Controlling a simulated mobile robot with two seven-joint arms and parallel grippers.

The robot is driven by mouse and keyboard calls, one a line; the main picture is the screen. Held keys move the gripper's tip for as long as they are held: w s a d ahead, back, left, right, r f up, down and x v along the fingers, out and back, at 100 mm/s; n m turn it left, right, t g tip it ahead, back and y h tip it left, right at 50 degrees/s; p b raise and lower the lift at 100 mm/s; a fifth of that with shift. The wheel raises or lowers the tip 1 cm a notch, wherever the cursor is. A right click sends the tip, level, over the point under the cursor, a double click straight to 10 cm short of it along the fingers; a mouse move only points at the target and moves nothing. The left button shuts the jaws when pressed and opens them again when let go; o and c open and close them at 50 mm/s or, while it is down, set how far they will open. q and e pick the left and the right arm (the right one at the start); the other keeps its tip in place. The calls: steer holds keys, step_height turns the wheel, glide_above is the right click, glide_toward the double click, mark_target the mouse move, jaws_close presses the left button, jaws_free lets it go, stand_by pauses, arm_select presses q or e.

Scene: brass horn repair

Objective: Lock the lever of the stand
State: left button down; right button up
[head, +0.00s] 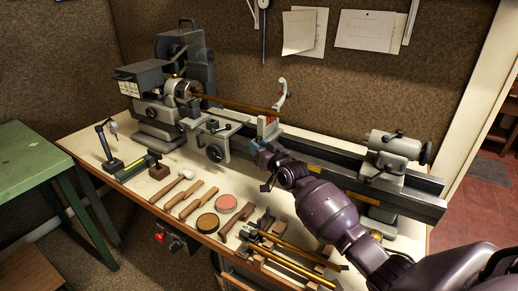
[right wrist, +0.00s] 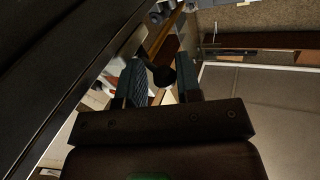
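The stand (head: 268,128) is a small grey rest with a red part, clamped on the lathe bed. Its pale upper arm (head: 282,92) is raised and open. A long brass tube (head: 235,103) runs from the chuck to the stand. My right gripper (head: 262,158) is low at the stand's front, by the bed. In the right wrist view its two fingers (right wrist: 163,88) are apart, with a dark round knob (right wrist: 163,76), apparently the lever's end, between them. I cannot tell whether they touch it. The lever is hidden in the head view. My left gripper is out of view.
The lathe headstock (head: 155,100) is at left and the tailstock (head: 395,150) at right. Wooden tools (head: 190,200), two round tins and brass tubes (head: 285,265) lie on the bench front. A green table (head: 35,165) stands at far left.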

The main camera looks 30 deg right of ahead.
steer(key=shift+o, duration=0.8)
steer(key=shift+d, duration=0.2)
